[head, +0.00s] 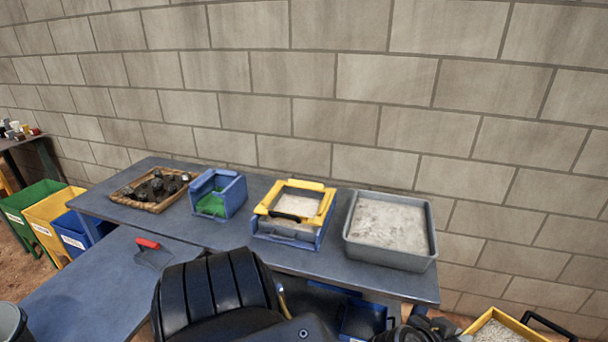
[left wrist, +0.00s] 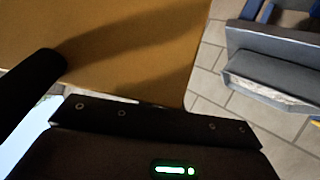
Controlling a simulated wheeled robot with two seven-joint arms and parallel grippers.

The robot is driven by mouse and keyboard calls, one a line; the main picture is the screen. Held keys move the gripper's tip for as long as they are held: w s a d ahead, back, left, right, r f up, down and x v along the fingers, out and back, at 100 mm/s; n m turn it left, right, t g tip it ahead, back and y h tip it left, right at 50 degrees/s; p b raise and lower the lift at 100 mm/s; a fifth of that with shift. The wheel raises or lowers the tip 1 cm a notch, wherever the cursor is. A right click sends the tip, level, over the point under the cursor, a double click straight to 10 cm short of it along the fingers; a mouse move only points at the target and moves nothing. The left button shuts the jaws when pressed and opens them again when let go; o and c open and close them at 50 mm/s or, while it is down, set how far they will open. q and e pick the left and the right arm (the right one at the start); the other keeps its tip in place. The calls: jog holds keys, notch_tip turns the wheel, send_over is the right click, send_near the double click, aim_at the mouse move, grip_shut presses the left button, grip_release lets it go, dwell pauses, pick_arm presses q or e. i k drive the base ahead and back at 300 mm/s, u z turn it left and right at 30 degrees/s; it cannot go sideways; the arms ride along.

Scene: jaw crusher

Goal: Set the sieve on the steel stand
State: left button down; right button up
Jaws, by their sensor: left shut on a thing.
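A yellow-framed, box-like thing (head: 520,324) with pale grains inside and a black handle shows at the bottom right of the head view, cut by the frame edge. It looks like the sieve. My left gripper (head: 430,328) is beside it, shut on it. In the left wrist view a flat yellow wall (left wrist: 120,45) fills the upper left, close to the black finger. A second yellow frame (head: 321,213) with a black handle sits on a blue bin on the back table. I cannot make out the steel stand for sure. My right gripper is not in view.
The grey table (head: 145,173) along the wall bears a brown tray of dark rocks (head: 129,199), a blue bin (head: 234,197) and a grey tray (head: 350,243) of pale grains. A red-handled tool (head: 150,255) lies front left. Coloured bins (head: 35,200) stand at far left.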

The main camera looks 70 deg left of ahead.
aim_at(96, 305)
jog(key=k, duration=1.1)
jog(key=u, duration=2.3)
